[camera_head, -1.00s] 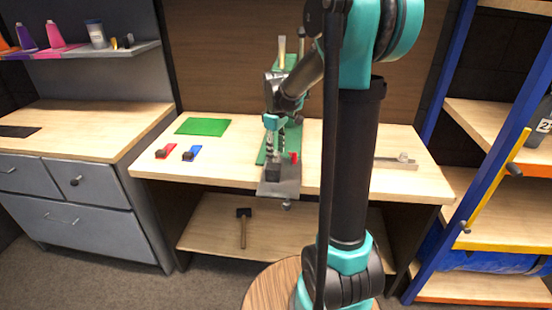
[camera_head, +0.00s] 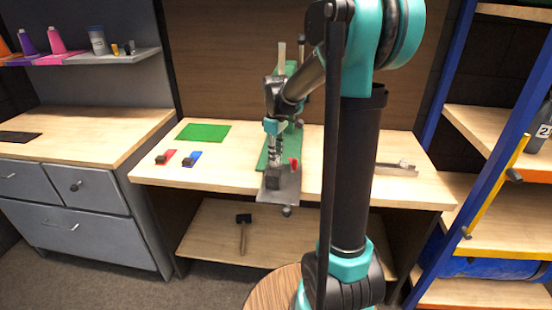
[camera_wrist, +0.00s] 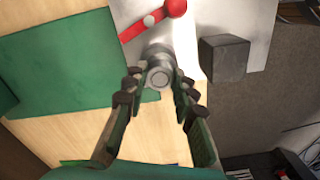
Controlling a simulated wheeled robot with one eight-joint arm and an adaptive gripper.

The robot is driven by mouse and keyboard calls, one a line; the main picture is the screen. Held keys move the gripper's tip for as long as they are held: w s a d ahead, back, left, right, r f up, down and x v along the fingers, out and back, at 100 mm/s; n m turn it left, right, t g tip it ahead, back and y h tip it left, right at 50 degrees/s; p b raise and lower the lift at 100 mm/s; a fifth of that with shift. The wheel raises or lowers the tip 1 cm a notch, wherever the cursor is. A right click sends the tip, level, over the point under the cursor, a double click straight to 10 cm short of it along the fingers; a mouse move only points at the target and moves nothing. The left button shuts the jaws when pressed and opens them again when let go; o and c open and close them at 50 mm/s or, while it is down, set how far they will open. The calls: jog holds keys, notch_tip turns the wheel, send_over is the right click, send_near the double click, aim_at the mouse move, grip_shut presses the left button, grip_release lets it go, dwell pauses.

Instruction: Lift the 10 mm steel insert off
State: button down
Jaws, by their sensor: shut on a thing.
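My gripper (camera_wrist: 157,88) points at the workbench, its two fingers close on either side of a grey, round metal piece (camera_wrist: 160,76), which I take to be the steel insert. Its ringed end faces the wrist camera. I cannot tell whether it touches what lies beneath it. A red lever with a round knob (camera_wrist: 175,8) lies just beyond it, on a pale metal plate (camera_wrist: 258,22). A dark grey block (camera_wrist: 225,57) stands to the right. In the head view my gripper (camera_head: 275,153) is over the bench and the insert is too small to make out.
A green base (camera_head: 263,158) lies under my gripper. A green mat (camera_head: 203,132), a red piece (camera_head: 168,157) and a blue piece (camera_head: 192,158) lie at the left. A metal fixture (camera_head: 398,168) is at the right. A mallet (camera_head: 243,235) lies on the lower shelf.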

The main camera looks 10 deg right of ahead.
notch_tip(320, 180, up, 19)
jog(key=shift+r, duration=0.15)
